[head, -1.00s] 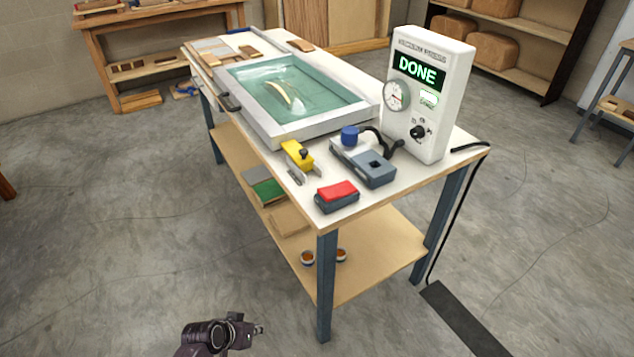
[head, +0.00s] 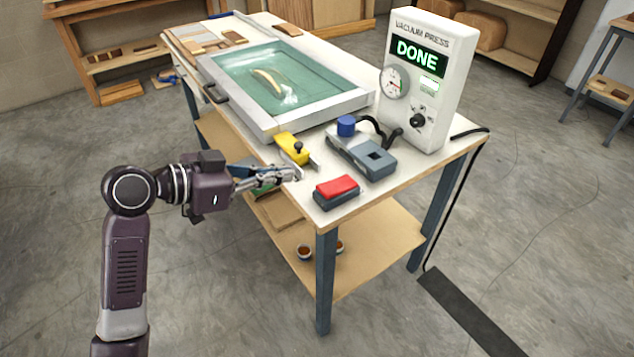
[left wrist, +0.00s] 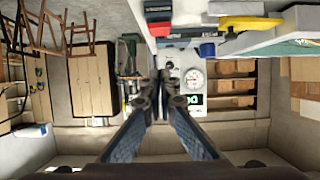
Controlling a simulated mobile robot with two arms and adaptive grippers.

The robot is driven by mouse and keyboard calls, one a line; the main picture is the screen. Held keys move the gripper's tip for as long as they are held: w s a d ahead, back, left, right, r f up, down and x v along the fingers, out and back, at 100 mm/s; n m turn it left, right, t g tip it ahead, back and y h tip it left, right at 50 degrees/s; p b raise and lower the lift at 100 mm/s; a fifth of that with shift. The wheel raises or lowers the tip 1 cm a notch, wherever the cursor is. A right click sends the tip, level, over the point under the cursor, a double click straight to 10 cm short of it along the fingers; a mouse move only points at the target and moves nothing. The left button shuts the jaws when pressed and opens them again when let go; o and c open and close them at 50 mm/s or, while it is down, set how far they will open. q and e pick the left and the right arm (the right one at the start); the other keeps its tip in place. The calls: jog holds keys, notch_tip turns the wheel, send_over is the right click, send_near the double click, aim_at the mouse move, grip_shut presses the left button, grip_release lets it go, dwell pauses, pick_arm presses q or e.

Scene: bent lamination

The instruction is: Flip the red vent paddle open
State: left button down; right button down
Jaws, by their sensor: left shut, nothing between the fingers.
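The red vent paddle (head: 337,187) lies on top of a dark grey block at the near corner of the white tabletop. In the head view it looks nearly flat. It also shows near the top of the left wrist view (left wrist: 158,28), which is upside down. My left gripper (head: 292,175) is shut and empty at the table's near-left edge. Its fingertips are left of the paddle and apart from it in the picture. In the left wrist view its fingers (left wrist: 164,85) come together below the paddle. My right gripper is in neither view.
A yellow clamp-like tool (head: 293,147) lies just behind my left fingertips. A grey unit with a blue knob (head: 347,125) stands behind the paddle. The white vacuum press box (head: 455,80) reads DONE. A framed teal press bed (head: 240,122) fills the table's middle.

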pick_arm(q)
jog(key=p, duration=0.1)
send_over(321, 191)
jog(key=f, duration=0.3)
jog(key=shift+s+f, duration=0.2)
jog(key=shift+f, duration=0.15)
notch_tip(321, 191, down, 3)
jog(key=shift+s+a+r+p, duration=0.1)
jog(key=shift+a+r+p, duration=0.05)
jog(key=shift+p, duration=0.2)
jog(key=shift+a+f, duration=0.2)
jog(key=shift+f, duration=0.5)
jog(key=shift+f, duration=0.1)
jog(key=shift+s+a+f+b, duration=0.1)
jog(key=shift+f+b, duration=0.3)
jog(key=shift+f, duration=0.05)
jog(key=shift+s+a+f+b, duration=0.1)
jog(key=shift+f+b, duration=0.25)
jog(key=shift+f, duration=0.1)
jog(key=shift+r+p, duration=0.35)
jog(key=shift+r, duration=0.05)
jog(key=shift+d+r, duration=0.1)
jog(key=shift+r, duration=0.05)
